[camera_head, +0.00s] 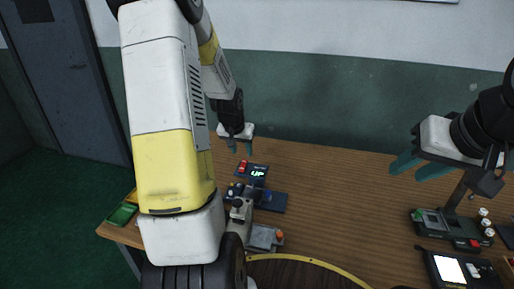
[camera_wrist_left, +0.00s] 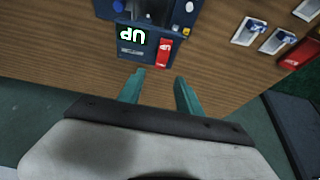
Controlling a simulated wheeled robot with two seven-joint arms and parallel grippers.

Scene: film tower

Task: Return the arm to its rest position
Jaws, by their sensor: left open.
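My left gripper (camera_head: 239,148) is open and empty above the far part of the wooden table (camera_head: 320,180). In the left wrist view its two teal fingers (camera_wrist_left: 158,90) stand apart with nothing between them. My left arm crosses the left side of the head view and hides part of the table. My right gripper (camera_head: 420,168) hangs over the table's right side, its teal fingers apart and empty.
A dark device with a lit "UP" display (camera_head: 258,173) and a red part stands near the left gripper; its display also shows in the left wrist view (camera_wrist_left: 132,36). A grey-green device (camera_head: 440,222) and a bright-screened device (camera_head: 452,268) stand at right. The table's middle is clear.

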